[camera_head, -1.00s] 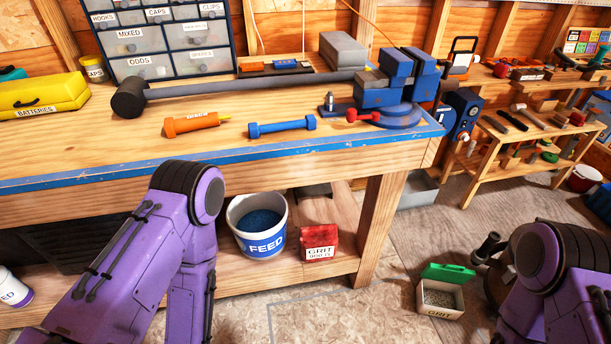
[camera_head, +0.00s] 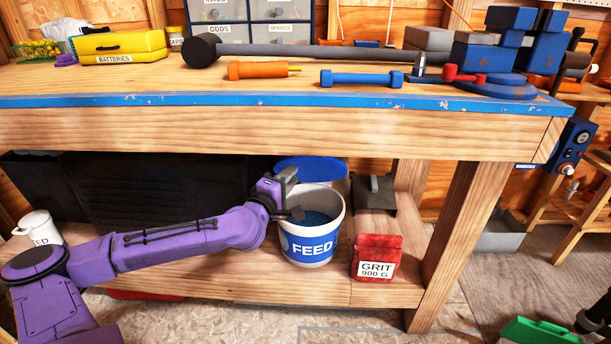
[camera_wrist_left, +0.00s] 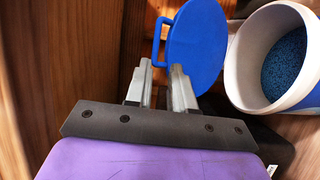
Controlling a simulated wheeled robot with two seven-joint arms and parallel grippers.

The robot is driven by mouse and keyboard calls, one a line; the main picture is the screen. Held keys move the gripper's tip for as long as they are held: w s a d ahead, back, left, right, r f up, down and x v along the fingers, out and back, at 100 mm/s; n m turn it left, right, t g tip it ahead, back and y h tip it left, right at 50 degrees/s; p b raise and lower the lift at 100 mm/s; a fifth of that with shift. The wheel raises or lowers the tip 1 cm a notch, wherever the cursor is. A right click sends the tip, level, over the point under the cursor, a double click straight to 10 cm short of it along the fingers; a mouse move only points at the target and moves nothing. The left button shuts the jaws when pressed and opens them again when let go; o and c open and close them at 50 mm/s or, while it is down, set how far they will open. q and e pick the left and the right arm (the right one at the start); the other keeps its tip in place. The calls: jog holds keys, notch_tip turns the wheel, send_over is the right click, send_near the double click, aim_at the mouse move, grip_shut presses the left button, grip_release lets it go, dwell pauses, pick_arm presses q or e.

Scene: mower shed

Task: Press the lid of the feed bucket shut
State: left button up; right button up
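The feed bucket (camera_head: 312,250) is white with a blue FEED label and stands on the bench's lower shelf. Its top is open and blue pellets (camera_wrist_left: 285,55) show inside. The round blue lid (camera_head: 318,168) stands open at the bucket's back rim. In the left wrist view the lid (camera_wrist_left: 197,45) shows face-on with a blue loop handle at its edge. My left gripper (camera_head: 291,193) is at the bucket's left rim, in front of the lid. In the left wrist view its fingers (camera_wrist_left: 159,88) are apart with nothing between them; the lid lies beyond the tips.
The bench top's blue front edge (camera_head: 230,98) overhangs the shelf above the bucket. A white container (camera_head: 40,228) is far left. A bench leg (camera_head: 455,250) stands right.

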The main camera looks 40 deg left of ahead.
aim_at(305, 158)
pick_arm(q)
jog(key=w+b, duration=0.1)
jog(key=w, duration=0.2)
jog(key=w+a+b, duration=0.1)
jog(key=w, duration=0.2)
jog(key=w+a+b, duration=0.1)
jog(key=w, duration=0.2)
jog(key=shift+w+r+b, duration=0.3)
jog(key=shift+w+r, duration=0.2)
jog(key=shift+w, duration=0.15)
grip_shut()
dwell(0.7)
